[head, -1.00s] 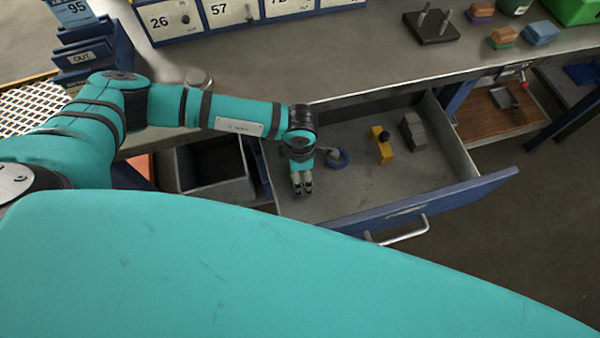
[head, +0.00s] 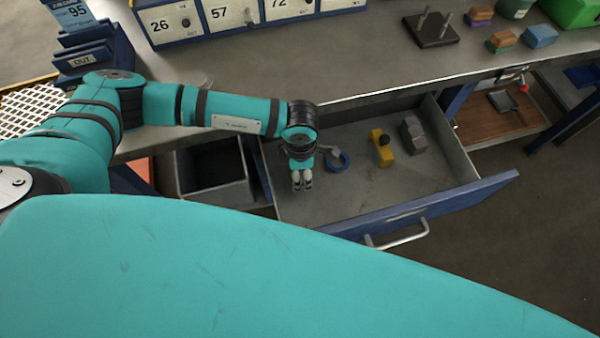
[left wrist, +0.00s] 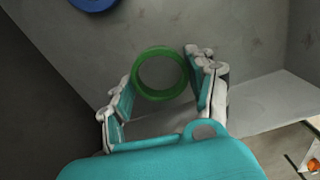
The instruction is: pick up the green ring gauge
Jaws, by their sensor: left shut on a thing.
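The green ring gauge (left wrist: 162,97) shows in the left wrist view between the two fingers of my left gripper (left wrist: 159,76), which is shut on it. In the head view my left gripper (head: 302,182) points down in the left part of the open drawer (head: 345,205). The green ring is hidden there behind the gripper. My right gripper is not in view.
A blue ring (head: 337,168) lies in the drawer just right of my left gripper. A yellow piece with a dark knob (head: 384,154) and a grey hexagonal block (head: 414,136) lie further right. The bench edge (head: 380,88) runs behind the drawer. The drawer's front middle is clear.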

